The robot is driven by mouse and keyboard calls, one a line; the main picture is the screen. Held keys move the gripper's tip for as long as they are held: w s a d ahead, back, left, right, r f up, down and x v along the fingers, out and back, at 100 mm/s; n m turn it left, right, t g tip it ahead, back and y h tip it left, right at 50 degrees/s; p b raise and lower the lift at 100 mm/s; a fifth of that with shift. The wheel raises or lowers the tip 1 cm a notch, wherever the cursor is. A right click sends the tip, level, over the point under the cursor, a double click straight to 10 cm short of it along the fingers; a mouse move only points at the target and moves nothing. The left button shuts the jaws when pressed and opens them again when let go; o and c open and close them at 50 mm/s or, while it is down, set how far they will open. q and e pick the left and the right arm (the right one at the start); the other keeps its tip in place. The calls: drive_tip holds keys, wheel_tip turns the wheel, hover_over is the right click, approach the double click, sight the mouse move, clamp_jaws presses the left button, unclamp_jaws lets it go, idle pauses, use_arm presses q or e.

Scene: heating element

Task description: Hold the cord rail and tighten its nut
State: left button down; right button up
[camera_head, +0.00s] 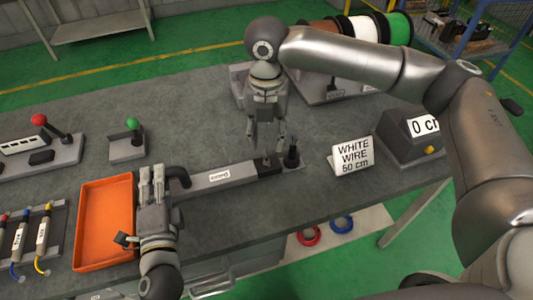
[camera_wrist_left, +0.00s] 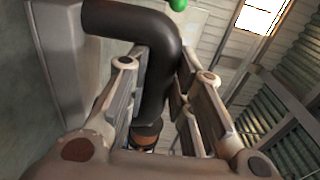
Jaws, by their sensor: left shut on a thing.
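The cord rail (camera_head: 235,172) is a long grey bar with a white label, lying on the workbench. A black bent handle (camera_head: 181,175) rises at its left end. It fills the middle of the left wrist view (camera_wrist_left: 150,60). My left gripper (camera_head: 152,172) is shut on this handle, with its fingers on both sides. At the rail's right end are a black block (camera_head: 267,167) and an upright black knob (camera_head: 291,156); I cannot tell which is the nut. My right gripper (camera_head: 266,148) points down above the block, its fingers apart and empty.
An orange tray (camera_head: 84,226) stands left of my left gripper. Wire spools (camera_head: 360,28) are at the back. The bench front edge is close to the rail.

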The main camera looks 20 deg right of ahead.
sight(267, 160)
wheel_tip(267, 160, down, 7)
drive_tip(key=shift+f, duration=0.1)
idle(0.3)
